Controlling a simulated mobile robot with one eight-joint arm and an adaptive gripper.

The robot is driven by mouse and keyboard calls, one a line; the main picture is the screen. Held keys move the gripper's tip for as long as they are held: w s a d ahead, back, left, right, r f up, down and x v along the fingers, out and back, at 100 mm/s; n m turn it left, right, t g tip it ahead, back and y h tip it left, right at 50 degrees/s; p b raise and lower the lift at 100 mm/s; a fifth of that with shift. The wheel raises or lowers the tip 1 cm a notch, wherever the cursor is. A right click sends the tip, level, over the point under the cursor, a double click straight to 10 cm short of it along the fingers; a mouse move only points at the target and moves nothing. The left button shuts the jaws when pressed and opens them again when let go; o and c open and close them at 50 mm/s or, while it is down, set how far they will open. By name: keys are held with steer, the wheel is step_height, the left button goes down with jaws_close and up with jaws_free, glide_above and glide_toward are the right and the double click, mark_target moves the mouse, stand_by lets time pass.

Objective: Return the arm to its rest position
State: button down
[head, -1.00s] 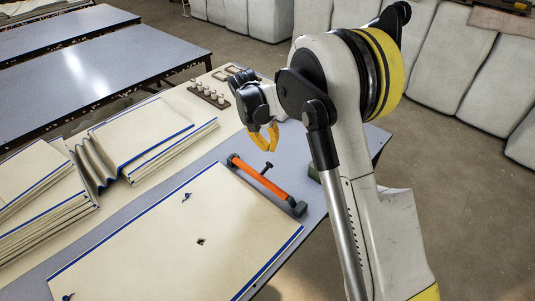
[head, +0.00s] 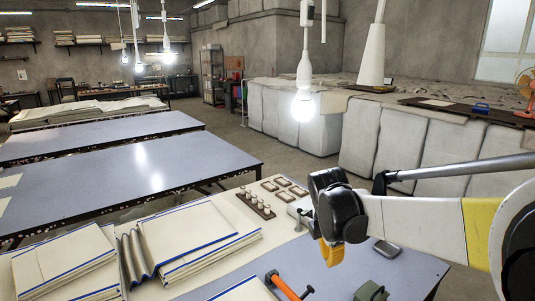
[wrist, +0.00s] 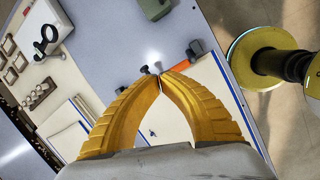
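My gripper (head: 332,254) hangs over the right part of the near table (head: 410,268), with its yellow fingers pointing down. In the wrist view my gripper (wrist: 158,75) has its two curved fingers meeting at the tips, with nothing seen held between them. A cream cloth with blue edging (head: 245,291) lies on the table at the bottom of the head view, mostly out of frame. Part of this cloth (wrist: 184,112) shows behind and between the fingers in the wrist view, below the tips.
An orange-handled tool (head: 284,286) lies by the cloth. Folded cloth stacks (head: 65,262) (head: 190,233) stand at left. A tray of small pegs (head: 257,204) and a green block (head: 371,291) are near my gripper. A lit bulb (head: 303,106) hangs above.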

steer(key=s+d+r+m+t+y, duration=0.1)
steer(key=s+r+m+t, duration=0.1)
steer(key=s+m, duration=0.8)
steer(key=s+d+r+m+t+y, duration=0.1)
steer(key=s+m+t, duration=0.1)
steer(key=s+m, duration=0.8)
steer(key=shift+s+r+t, duration=0.4)
steer(key=shift+s, duration=0.65)
